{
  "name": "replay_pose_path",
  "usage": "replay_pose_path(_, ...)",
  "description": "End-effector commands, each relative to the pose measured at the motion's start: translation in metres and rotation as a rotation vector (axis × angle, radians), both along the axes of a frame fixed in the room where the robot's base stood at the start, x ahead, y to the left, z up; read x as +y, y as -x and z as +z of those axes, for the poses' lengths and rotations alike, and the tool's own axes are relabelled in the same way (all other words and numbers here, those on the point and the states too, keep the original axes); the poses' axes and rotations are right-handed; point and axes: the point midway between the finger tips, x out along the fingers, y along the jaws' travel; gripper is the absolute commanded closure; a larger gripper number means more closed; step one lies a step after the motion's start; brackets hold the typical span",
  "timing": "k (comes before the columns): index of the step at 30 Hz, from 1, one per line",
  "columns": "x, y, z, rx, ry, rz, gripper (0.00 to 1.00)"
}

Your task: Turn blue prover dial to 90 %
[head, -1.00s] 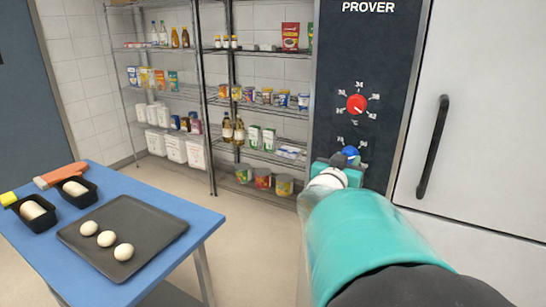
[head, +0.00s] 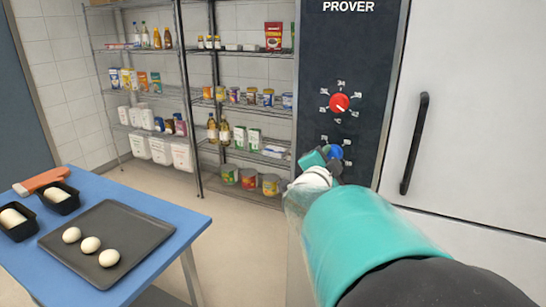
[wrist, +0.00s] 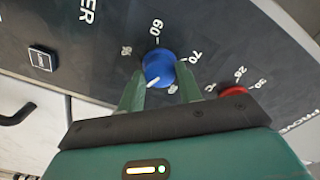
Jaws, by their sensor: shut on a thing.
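The blue dial (wrist: 158,66) sits on the dark prover panel between the two green fingers of my gripper (wrist: 161,74). The fingers are shut on its sides. Its white pointer mark faces down and slightly left in the tilted wrist view, near the left finger. The numbers 60, 70 and 80 show around it; any label behind the left finger is hidden. In the head view the blue dial (head: 335,153) is partly covered by my gripper (head: 329,157), and its pointer cannot be made out.
A red dial (head: 339,103) sits above the blue one on the panel. A white door with a black handle (head: 414,143) is at right. Wire shelves (head: 195,91) stand behind. A blue table (head: 185,217) with a tray (head: 160,234) of dough balls is at left.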

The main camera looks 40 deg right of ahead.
Motion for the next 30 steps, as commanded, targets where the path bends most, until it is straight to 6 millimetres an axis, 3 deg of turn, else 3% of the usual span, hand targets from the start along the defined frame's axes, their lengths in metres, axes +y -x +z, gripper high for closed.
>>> replay_pose_path(10, -0.0006, -0.0003, -0.0001, -0.127, -0.056, -0.001, 0.88)
replay_pose_path(25, -0.0007, -0.0001, 0.0, -0.147, -0.064, -0.001, 0.88)
replay_pose_path(26, -0.0006, 0.0, 0.0, -0.147, -0.064, -0.001, 0.61)
replay_pose_path(28, -0.0006, 0.0, 0.0, -0.147, -0.064, -0.001, 0.47)
replay_pose_path(30, -0.0005, -0.0001, 0.0, -0.146, -0.064, -0.001, 0.44)
